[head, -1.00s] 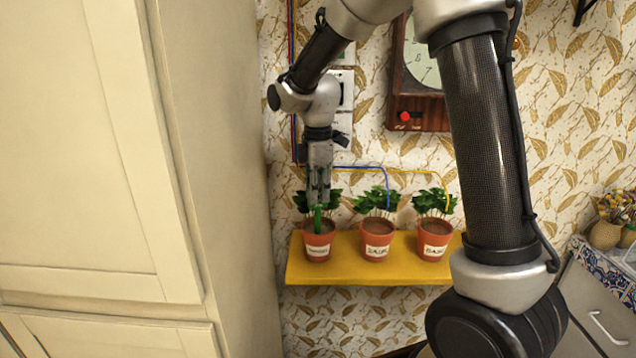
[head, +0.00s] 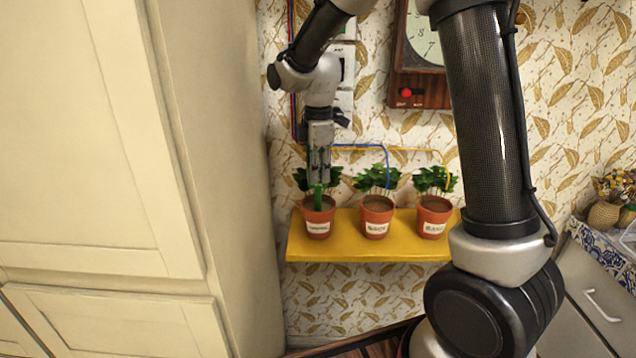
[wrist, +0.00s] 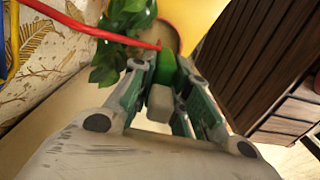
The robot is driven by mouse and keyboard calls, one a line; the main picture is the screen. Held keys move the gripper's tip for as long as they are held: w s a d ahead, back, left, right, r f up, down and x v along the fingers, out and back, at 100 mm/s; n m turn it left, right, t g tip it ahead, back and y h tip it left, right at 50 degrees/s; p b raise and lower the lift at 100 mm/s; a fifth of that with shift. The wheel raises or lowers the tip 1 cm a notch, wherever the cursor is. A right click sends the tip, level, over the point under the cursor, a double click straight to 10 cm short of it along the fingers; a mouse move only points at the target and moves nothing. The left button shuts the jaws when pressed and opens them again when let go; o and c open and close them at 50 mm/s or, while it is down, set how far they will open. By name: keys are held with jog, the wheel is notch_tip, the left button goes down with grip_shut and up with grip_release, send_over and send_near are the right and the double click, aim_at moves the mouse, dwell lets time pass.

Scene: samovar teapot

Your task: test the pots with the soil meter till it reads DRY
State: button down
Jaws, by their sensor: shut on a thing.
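Three labelled terracotta pots with green plants stand in a row on a yellow shelf (head: 345,244): a left pot (head: 318,224), a middle pot (head: 377,226) and a right pot (head: 432,224). My gripper (head: 319,178) points down over the left pot. It is shut on the green soil meter (head: 318,199), whose lower end is at the left pot's soil; how deep it sits I cannot tell. The wrist view shows the green meter (wrist: 166,68) between my fingers, beside the plant's leaves (wrist: 118,55). The meter's reading is not visible. The label words are too blurred to read surely.
A tall cream cabinet (head: 215,120) stands close on the left. Red, blue and yellow tubes (head: 386,165) run along the wall behind the plants. A clock case (head: 418,85) hangs above right. A tiled counter (head: 605,240) is at the right.

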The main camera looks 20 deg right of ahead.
jog(key=c, duration=1.3)
grip_release()
jog(key=shift+r, duration=0.1)
